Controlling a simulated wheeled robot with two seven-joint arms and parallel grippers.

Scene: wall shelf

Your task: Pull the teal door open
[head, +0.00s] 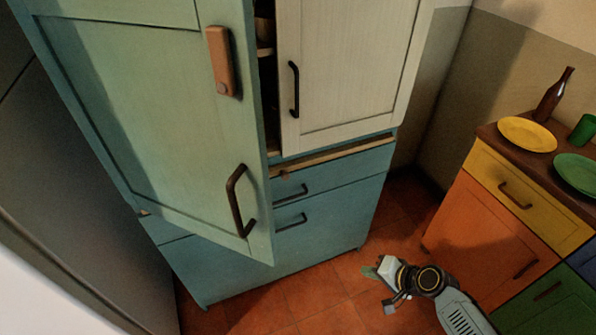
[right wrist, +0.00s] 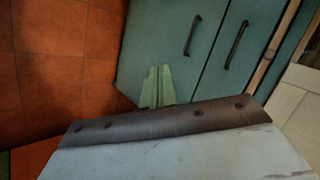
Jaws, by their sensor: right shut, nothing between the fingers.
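The teal door (head: 160,130) is the large pale teal panel at the left of the head view. It stands partly open, swung out from the teal cabinet (head: 340,215), with a narrow dark gap between it and the white door. It has a dark bar handle (head: 239,200) low near its free edge and an orange-brown fitting (head: 220,62) higher up. My right gripper (head: 373,271) is low over the floor, right of the cabinet and apart from the door. Its light green fingers (right wrist: 157,87) are together and empty. My left gripper is out of view.
The white door (head: 345,65) with a dark handle is right of the gap. Drawers with dark handles (right wrist: 237,45) lie below it. An orange and yellow cabinet (head: 490,225) at the right bears plates (head: 527,134) and a bottle (head: 553,96). Tiled floor (head: 310,290) lies between.

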